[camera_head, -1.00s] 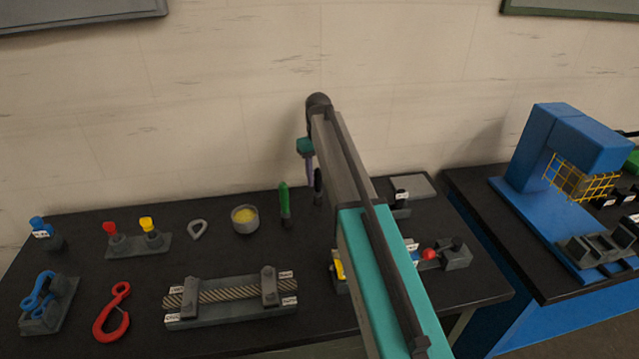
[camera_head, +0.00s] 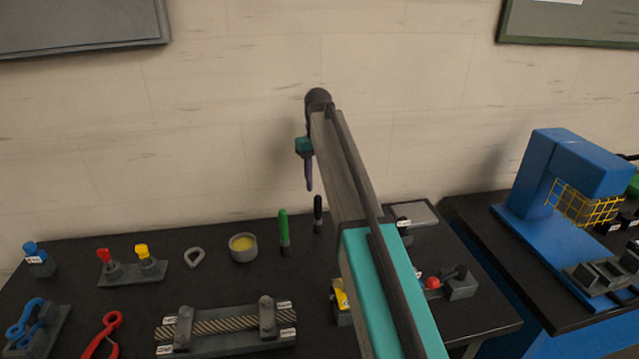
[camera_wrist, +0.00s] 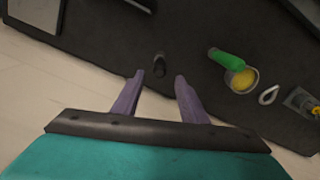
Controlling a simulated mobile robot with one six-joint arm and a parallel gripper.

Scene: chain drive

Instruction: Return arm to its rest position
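My gripper (camera_wrist: 155,93) shows in the wrist view with its two purple fingers apart and nothing between them. In the head view my gripper (camera_head: 309,175) hangs at the far end of my arm, in front of the wall and above the back of the black table (camera_head: 130,300). A black-handled tool (camera_head: 318,212) and a green-handled tool (camera_head: 284,228) stand upright below it on the table. They also show in the wrist view, the black one (camera_wrist: 159,63) just beyond the fingertips and the green one (camera_wrist: 224,58) to the right.
A cup with yellow contents (camera_head: 243,248), a grey ring (camera_head: 195,257) and a rope in a clamp block (camera_head: 225,325) are on the table. A blue machine with a yellow guard (camera_head: 570,180) stands on the right table. Wall boards (camera_head: 80,22) hang behind.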

